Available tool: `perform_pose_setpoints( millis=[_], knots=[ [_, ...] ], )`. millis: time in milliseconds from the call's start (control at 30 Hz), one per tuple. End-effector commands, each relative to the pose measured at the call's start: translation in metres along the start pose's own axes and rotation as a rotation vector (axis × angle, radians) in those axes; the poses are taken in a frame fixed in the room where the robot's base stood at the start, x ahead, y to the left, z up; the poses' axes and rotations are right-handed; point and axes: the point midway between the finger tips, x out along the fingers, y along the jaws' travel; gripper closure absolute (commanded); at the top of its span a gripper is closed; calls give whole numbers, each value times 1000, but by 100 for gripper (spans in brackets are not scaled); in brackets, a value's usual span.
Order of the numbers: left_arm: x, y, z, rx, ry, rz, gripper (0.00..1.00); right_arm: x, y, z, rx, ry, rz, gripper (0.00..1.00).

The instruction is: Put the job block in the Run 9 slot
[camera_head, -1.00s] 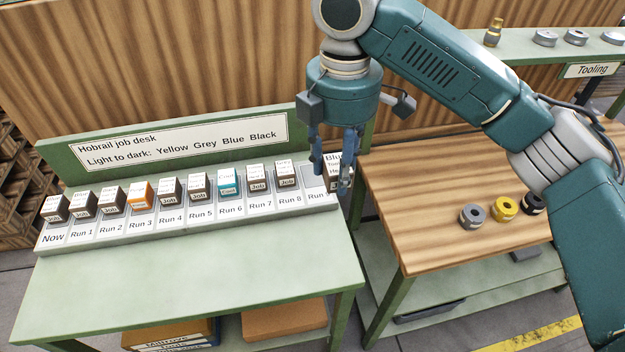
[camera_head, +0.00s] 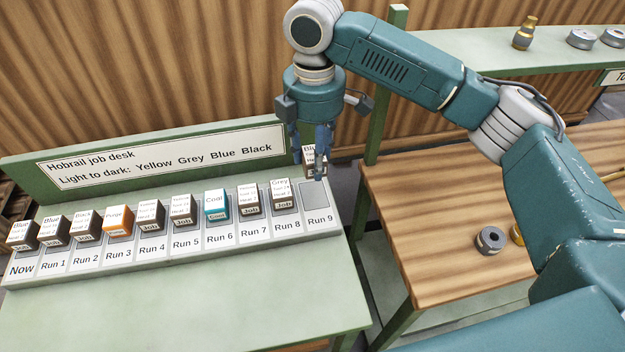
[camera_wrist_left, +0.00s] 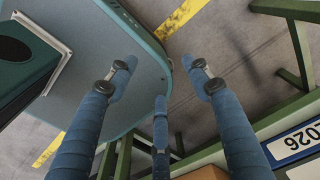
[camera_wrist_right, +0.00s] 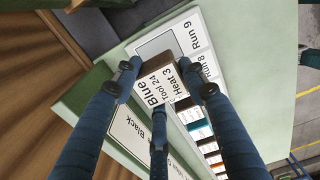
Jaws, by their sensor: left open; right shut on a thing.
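The job block (camera_head: 309,157) is brown with a white label and is held in my right gripper (camera_head: 313,168), above and behind the Run 9 slot (camera_head: 315,194). In the right wrist view its label reads Blue, Tool 24, Heat 3, and the block (camera_wrist_right: 165,82) sits between the fingers (camera_wrist_right: 163,90). The Run 9 slot is an empty grey recess at the right end of the rack (camera_head: 180,255); it also shows in the right wrist view (camera_wrist_right: 156,46), partly behind the block. My left gripper (camera_wrist_left: 160,85) is open and empty over the floor, away from the rack.
Job blocks fill Now through Run 8, with an orange Purge block (camera_head: 117,222) at Run 3 and a teal Coat block (camera_head: 216,205) at Run 6. The sign board (camera_head: 165,160) stands behind the rack. A wooden bench (camera_head: 440,220) with ring parts is at right.

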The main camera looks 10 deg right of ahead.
Motion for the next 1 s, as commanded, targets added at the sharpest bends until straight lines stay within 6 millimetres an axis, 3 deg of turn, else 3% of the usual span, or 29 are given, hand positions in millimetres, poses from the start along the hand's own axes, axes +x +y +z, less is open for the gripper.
perform_pose_setpoints(
  millis=[133, 367, 600, 1000],
  knots=[
    [-8, -2, -8, 0, 10, -2, 50, 29, -1, 0, 0, 0, -2, 85],
    [-12, -5, -31, 0, 43, -5, 50, 52, 0, 0, 0, 0, -1, 85],
    [-18, -5, -29, 0, 40, -6, 50, 84, 0, 0, 0, 0, 0, 85],
    [-19, -4, -18, 0, 24, -4, 50, 91, 0, 0, -1, 0, 1, 85]
  ],
)
